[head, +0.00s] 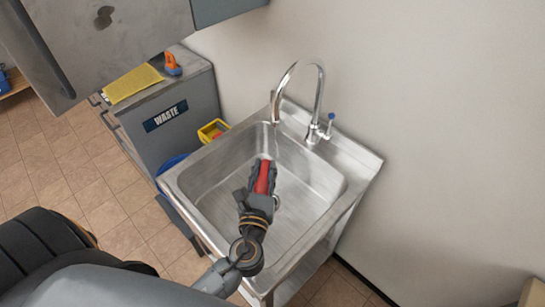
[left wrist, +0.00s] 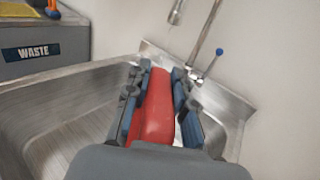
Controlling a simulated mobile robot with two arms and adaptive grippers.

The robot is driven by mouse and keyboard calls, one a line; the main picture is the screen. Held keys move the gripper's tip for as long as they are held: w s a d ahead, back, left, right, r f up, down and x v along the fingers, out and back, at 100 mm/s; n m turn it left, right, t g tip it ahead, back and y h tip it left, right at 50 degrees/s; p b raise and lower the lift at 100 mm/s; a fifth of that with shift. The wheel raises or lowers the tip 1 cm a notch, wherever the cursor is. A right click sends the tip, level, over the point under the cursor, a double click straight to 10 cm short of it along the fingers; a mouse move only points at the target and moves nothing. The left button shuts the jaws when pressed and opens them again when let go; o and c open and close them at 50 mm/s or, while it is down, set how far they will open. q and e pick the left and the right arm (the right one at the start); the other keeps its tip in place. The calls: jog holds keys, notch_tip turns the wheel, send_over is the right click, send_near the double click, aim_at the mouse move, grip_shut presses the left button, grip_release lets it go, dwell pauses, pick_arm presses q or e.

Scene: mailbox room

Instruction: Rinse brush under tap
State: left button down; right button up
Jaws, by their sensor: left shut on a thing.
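My left gripper (head: 264,172) is shut on a red brush (head: 263,178), with a finger on each side of it. The red part also shows between the fingers in the left wrist view (left wrist: 157,108); no bristles can be made out. The gripper is over the basin of the steel sink (head: 212,195), below and in front of the tap (head: 319,92). The tap spout also shows in the left wrist view (left wrist: 176,14), beyond the brush. A blue-tipped tap lever (head: 331,117) stands at its base. I cannot tell whether water runs. My right gripper is not in view.
A grey waste cabinet (head: 182,135) stands left of the sink, with a yellow cloth (head: 132,84) and an orange-topped item (head: 172,64) on it. A yellow container (head: 212,131) is between cabinet and sink. The wall is close behind the tap.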

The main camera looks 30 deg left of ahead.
pick_arm(q)
jog(key=shift+r, duration=0.1)
jog(key=shift+s+r+p, duration=0.4)
jog(key=shift+s+p, duration=0.05)
jog(key=shift+s+r+p, duration=0.55)
jog(key=shift+s+r, duration=0.25)
jog(key=shift+s, duration=0.25)
jog(key=shift+s+r+p, duration=0.55)
jog(key=shift+s+r, duration=0.2)
jog(key=shift+s, duration=0.25)
